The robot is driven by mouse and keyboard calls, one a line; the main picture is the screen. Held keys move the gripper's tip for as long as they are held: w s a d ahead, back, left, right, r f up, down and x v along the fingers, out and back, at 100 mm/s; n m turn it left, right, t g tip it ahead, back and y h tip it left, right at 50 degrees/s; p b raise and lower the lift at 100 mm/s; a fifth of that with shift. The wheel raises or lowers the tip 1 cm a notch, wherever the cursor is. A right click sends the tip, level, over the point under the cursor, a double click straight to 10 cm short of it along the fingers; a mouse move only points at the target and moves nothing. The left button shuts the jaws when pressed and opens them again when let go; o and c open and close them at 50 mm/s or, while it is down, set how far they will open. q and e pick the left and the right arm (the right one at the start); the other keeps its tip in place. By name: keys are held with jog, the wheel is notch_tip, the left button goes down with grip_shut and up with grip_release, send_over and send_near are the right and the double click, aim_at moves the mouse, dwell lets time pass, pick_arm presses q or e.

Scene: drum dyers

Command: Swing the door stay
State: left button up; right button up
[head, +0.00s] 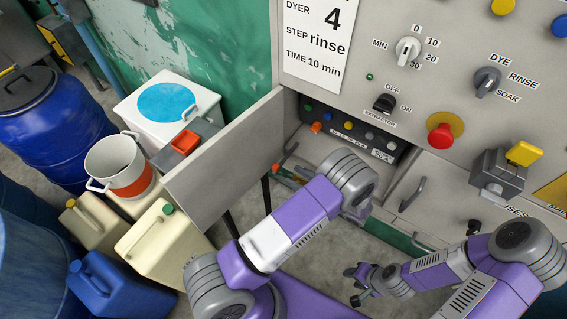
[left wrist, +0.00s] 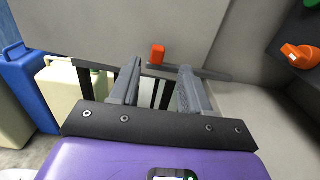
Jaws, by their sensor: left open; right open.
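The grey door (head: 225,160) stands swung open to the left of the machine's fuse compartment. A small orange grip (head: 277,167) shows near its lower inner edge; it also shows in the left wrist view (left wrist: 157,54), beside a thin dark bar that looks like the stay. My left gripper (left wrist: 160,68) is open, its two fingers pointing toward the orange grip, which appears between and just beyond the tips. I cannot tell whether they touch. My left arm mostly hides this gripper in the head view. My right gripper (head: 357,285) is open and empty, low at the front.
The fuse panel (head: 347,127) has an orange knob (head: 316,127) close to the door's hinge side. A red stop button (head: 440,137) and a yellow-handled switch (head: 500,172) are on the machine front. Jerrycans (head: 155,240), a white bucket (head: 115,160) and blue drums (head: 45,115) crowd the left.

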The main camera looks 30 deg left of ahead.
aim_at(278, 168)
pick_arm(q)
jog(key=a, duration=0.6)
jog(key=shift+w+a, duration=0.1)
jog(key=shift+a, duration=0.25)
grip_shut()
